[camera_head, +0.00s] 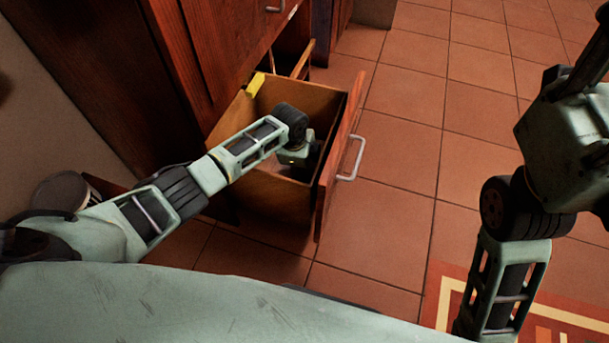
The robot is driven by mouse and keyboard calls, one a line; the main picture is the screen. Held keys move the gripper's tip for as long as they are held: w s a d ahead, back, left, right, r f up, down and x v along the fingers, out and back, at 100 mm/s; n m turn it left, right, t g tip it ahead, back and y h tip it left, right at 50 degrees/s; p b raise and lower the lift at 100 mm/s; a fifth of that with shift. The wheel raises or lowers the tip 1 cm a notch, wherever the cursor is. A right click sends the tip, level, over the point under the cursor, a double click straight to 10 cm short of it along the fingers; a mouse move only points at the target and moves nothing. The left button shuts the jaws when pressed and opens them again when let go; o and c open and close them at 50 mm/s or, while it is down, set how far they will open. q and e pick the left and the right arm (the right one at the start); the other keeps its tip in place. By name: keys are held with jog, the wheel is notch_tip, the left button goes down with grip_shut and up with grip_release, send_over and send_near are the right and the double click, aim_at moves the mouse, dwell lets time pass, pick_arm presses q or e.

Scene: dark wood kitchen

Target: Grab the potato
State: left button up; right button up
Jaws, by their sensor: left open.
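An open wooden drawer (265,196) extends from the dark cabinet at the centre left. My left arm reaches over its near side, and my left gripper (302,162) points down inside the drawer, open. Its fingers are dark and hard to make out against the shadowed interior. I cannot see a potato; part of the drawer floor is hidden by my left arm and gripper. My right arm shows at the right edge, but its gripper is out of view.
The drawer front with its metal handle (352,158) stands out over the tiled floor (400,150). A small yellow object (256,84) is at the drawer's back left corner. A patterned rug (440,297) lies at lower right. The floor right of the drawer is clear.

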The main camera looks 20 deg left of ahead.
pick_arm(q)
jog(key=shift+c, duration=0.7)
jog(key=c, duration=1.1)
jog(key=shift+c, duration=0.5)
